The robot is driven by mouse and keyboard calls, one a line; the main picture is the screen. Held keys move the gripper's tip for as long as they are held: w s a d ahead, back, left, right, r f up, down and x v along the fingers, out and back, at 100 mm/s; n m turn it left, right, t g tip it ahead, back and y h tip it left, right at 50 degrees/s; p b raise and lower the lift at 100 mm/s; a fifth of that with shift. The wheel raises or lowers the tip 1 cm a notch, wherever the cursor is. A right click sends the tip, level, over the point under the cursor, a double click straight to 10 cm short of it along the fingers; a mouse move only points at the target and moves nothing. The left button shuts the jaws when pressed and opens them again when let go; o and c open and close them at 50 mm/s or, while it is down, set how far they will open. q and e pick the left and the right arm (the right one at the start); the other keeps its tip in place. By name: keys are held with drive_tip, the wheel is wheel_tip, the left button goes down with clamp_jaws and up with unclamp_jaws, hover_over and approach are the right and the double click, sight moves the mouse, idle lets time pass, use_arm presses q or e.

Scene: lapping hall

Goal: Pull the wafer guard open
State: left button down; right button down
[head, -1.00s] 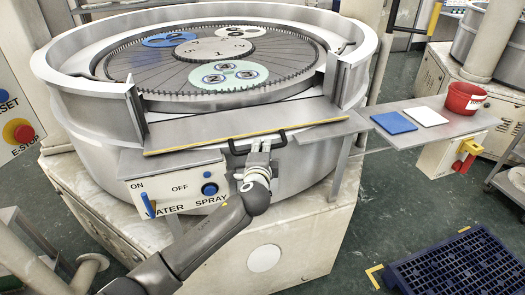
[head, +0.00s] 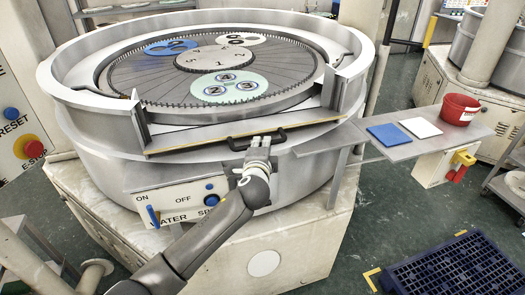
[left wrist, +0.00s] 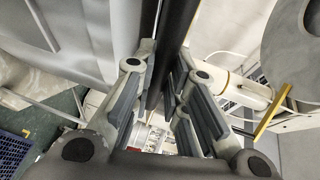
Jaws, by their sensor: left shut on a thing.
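The wafer guard (head: 200,134) is a flat grey metal panel with a yellowish front edge, across the front opening of the round lapping machine. A black bar handle (head: 281,137) is fixed near the middle of that edge. My left gripper (head: 259,146) is at the handle and shut on it, its arm coming up from below. In the left wrist view the dark handle bar (left wrist: 178,35) runs between the finger pads of the left gripper (left wrist: 160,88); the exact contact is partly hidden. My right gripper is not in view.
The toothed lapping plate (head: 150,80) carries several round discs behind the guard. A control box (head: 165,207) is below left. A side shelf (head: 400,148) holds a blue pad, a white pad and a red bucket (head: 459,109). A blue pallet (head: 450,265) lies at lower right.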

use_arm(q)
drive_tip(key=shift+w+r, duration=0.2)
drive_tip(key=shift+r, duration=0.75)
drive_tip(key=shift+f, duration=0.1)
drive_tip(key=c, duration=1.5)
unclamp_jaws()
drive_tip(key=shift+f, duration=0.1)
drive_tip(key=shift+o, duration=0.2)
